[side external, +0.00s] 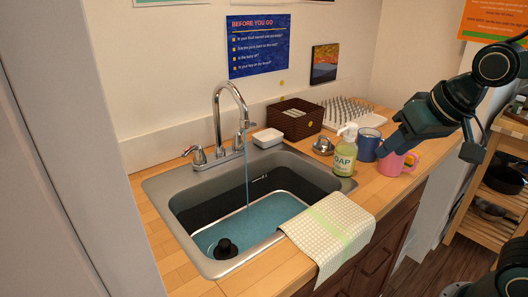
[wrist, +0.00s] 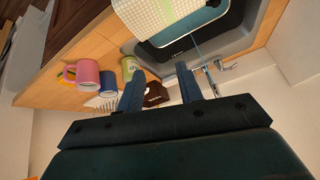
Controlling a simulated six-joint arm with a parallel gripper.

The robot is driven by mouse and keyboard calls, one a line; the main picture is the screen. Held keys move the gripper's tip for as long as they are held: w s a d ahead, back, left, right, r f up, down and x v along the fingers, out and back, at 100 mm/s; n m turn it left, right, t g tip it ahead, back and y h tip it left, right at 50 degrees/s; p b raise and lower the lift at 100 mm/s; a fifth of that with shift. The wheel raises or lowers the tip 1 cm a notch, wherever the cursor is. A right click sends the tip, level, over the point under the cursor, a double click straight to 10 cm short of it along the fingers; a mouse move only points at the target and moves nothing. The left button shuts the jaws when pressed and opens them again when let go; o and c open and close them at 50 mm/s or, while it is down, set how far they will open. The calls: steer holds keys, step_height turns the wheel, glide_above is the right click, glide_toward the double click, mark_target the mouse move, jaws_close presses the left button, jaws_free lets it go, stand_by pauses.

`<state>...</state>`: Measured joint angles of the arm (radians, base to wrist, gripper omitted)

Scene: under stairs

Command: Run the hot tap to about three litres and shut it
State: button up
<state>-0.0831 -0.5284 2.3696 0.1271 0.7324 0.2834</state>
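The steel tap (side external: 228,90) stands behind the sink, and a thin stream of water (side external: 247,175) falls from its spout. The left handle (side external: 198,156) has a reddish tip; the other handle (side external: 240,138) is partly behind the spout. Bluish water (side external: 262,215) covers the bottom of the sink (side external: 160,188), with a dark round-topped piece (side external: 224,246) standing in it. My gripper (side external: 384,150) is over the right counter by the mugs, well away from the tap. In the wrist view its fingers (wrist: 160,88) are apart with nothing held; the tap (wrist: 208,75) shows beyond them.
A soap bottle (side external: 344,152), a blue mug (side external: 367,145) and a pink mug (side external: 394,164) crowd the counter near my gripper. A brown basket (side external: 294,122) and drying rack (side external: 350,112) stand behind. A checked towel (side external: 330,232) hangs over the sink's front edge.

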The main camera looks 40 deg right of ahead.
steer(key=w+a+f+m+t+h, duration=0.1)
steer(key=w+a+m, duration=0.15)
steer(key=w, duration=0.65)
steer(key=w+a+m+t+h, duration=0.1)
steer(key=w+m, duration=0.3)
steer(key=w, duration=0.4)
steer(key=w+a+f+m+t+h, duration=0.15)
steer(key=w+m, duration=0.25)
steer(key=w, duration=0.5)
steer(key=m+t, duration=0.5)
steer(key=m, duration=0.1)
glide_toward(189, 153)
steer(key=shift+s+a, duration=0.1)
steer(key=shift+s, duration=0.45)
steer(key=shift+w+f, duration=0.1)
steer(key=shift+r+x, duration=0.15)
steer(key=shift+x, duration=3.25)
steer(key=shift+r+x, duration=0.1)
steer(key=shift+x, duration=3.3)
steer(key=shift+c, duration=0.3)
jaws_close()
